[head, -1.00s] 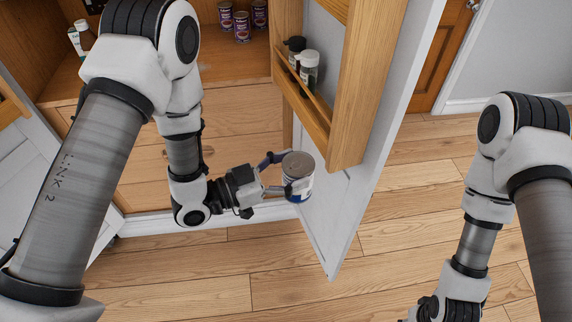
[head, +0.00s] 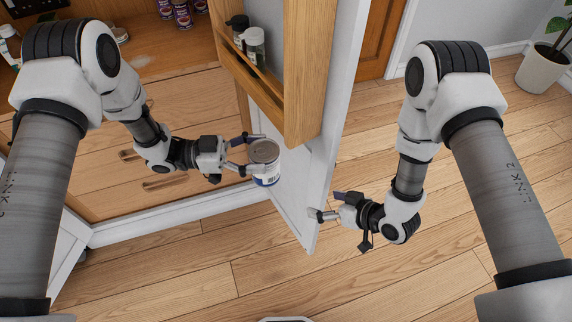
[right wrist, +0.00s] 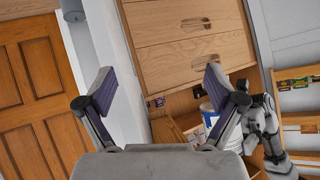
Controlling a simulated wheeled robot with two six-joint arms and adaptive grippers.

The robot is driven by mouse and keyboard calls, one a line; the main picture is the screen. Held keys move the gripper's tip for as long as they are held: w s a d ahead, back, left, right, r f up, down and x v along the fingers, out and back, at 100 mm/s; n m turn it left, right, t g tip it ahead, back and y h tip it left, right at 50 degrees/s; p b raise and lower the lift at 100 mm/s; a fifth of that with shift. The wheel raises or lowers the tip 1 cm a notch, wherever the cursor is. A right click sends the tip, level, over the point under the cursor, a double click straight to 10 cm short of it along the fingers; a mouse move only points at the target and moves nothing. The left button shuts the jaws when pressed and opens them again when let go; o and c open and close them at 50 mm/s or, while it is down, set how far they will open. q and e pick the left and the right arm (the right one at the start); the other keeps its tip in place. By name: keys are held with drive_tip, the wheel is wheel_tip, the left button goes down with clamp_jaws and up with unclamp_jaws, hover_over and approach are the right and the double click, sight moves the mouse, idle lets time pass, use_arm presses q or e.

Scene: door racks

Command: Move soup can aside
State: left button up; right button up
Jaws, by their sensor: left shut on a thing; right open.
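The soup can (head: 266,178), with a grey top and a white and blue label, is held upright in the air by my left gripper (head: 257,153). The left fingers are shut around its upper part, in front of the cabinet and beside the open white door (head: 318,185). The can also shows in the right wrist view (right wrist: 207,117), partly hidden by a finger. My right gripper (head: 326,205) is open and empty at the door's lower free edge. In the right wrist view, the door's pale edge (right wrist: 124,75) lies between its spread fingers; contact is unclear.
Wooden door racks (head: 276,112) hold two jars (head: 254,46). Several purple cans (head: 182,14) stand on the cabinet shelf (head: 165,45). Drawers (head: 190,155) lie below. A potted plant (head: 545,68) stands at the far right. The wooden floor (head: 430,270) is clear.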

sight(256, 161)
use_arm(q)
drive_tip(key=shift+r, duration=0.1)
drive_tip(key=shift+a, duration=0.1)
use_arm(e)
drive_tip(key=w+a+r+n+g+y, duration=0.1)
drive_tip(key=a+r+n+y, duration=0.2)
drive_tip(key=a+r, duration=0.1)
drive_tip(key=w+a+r+n+y, duration=0.2)
drive_tip(key=a+r+y, duration=0.1)
drive_tip(key=a, duration=0.4)
drive_tip(key=w+a+r+n+g+y, duration=0.1)
drive_tip(key=a+r+n+y, duration=0.2)
drive_tip(key=a+r, duration=0.2)
drive_tip(key=shift+w+a+r+n+g, duration=0.15)
drive_tip(key=shift+w+a+n+g, duration=0.15)
drive_tip(key=shift+a, duration=0.2)
drive_tip(key=shift+w, duration=0.1)
drive_tip(key=c, duration=1.5)
use_arm(q)
drive_tip(key=o, duration=1.5)
drive_tip(key=shift+o, duration=0.2)
